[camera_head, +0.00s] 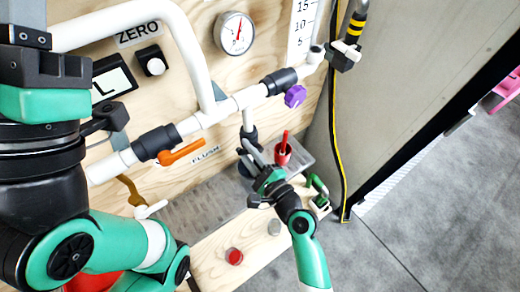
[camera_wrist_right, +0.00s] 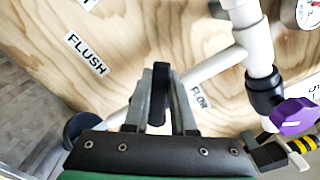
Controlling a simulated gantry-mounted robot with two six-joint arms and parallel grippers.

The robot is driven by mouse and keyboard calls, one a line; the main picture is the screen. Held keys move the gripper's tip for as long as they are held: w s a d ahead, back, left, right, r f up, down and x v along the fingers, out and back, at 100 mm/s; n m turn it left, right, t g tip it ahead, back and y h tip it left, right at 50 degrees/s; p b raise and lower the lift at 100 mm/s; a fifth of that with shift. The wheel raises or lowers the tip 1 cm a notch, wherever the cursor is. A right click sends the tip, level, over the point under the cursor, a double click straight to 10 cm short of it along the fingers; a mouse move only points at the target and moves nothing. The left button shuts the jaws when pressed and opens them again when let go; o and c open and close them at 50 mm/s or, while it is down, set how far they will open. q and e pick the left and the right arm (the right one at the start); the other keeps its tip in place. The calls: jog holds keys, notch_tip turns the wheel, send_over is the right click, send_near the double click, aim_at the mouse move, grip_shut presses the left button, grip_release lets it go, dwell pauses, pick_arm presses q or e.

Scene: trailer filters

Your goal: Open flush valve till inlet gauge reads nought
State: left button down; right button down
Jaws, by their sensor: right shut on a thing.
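My right gripper (camera_head: 250,155) is at the short branch pipe below the white main pipe (camera_head: 225,108). In the right wrist view its fingers (camera_wrist_right: 160,100) are shut on a black handle (camera_wrist_right: 159,85), which I take for the flush valve's handle. The FLUSH label (camera_head: 205,155) is left of it on the plywood panel. A round gauge (camera_head: 235,33) with a red needle hangs at the top; its reading is too small to tell. My left gripper (camera_head: 45,65) is close to the camera at the left edge; its fingers cannot be made out.
An orange lever (camera_head: 181,153) and a purple knob (camera_head: 295,96) sit on the main pipe. A metal tray (camera_head: 185,217) lies below. A black box with a white knob (camera_head: 155,66) is under the ZERO label (camera_head: 138,32).

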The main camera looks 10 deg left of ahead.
jog(key=shift+w+d+r+m+p, duration=0.15)
jog(key=shift+r+m+p, duration=0.15)
jog(key=shift+m, duration=0.2)
jog(key=shift+w+d+r+m+p, duration=0.1)
jog(key=shift+r+m+p, duration=0.2)
jog(key=shift+m, duration=0.2)
jog(key=shift+w+d+r+m+p, duration=0.15)
jog(key=shift+m+p, duration=0.15)
jog(key=shift+m, duration=0.15)
jog(key=shift+w+d+r+m+p, duration=0.1)
jog(key=shift+m+p, duration=0.15)
jog(key=shift+m, duration=0.2)
jog(key=shift+w+d+r+m+p, duration=0.1)
jog(key=shift+w+d+m+p, duration=0.1)
jog(key=shift+m+p, duration=0.45)
jog(key=shift+w+d+m+p, duration=0.15)
jog(key=shift+w+d+m, duration=0.05)
jog(key=shift+m, duration=0.55)
jog(key=shift+w+d+m+p, duration=0.15)
jog(key=shift+w+m, duration=0.05)
jog(key=shift+m, duration=0.5)
jog(key=c, duration=0.7)
grip_release()
jog(key=shift+c, duration=0.2)
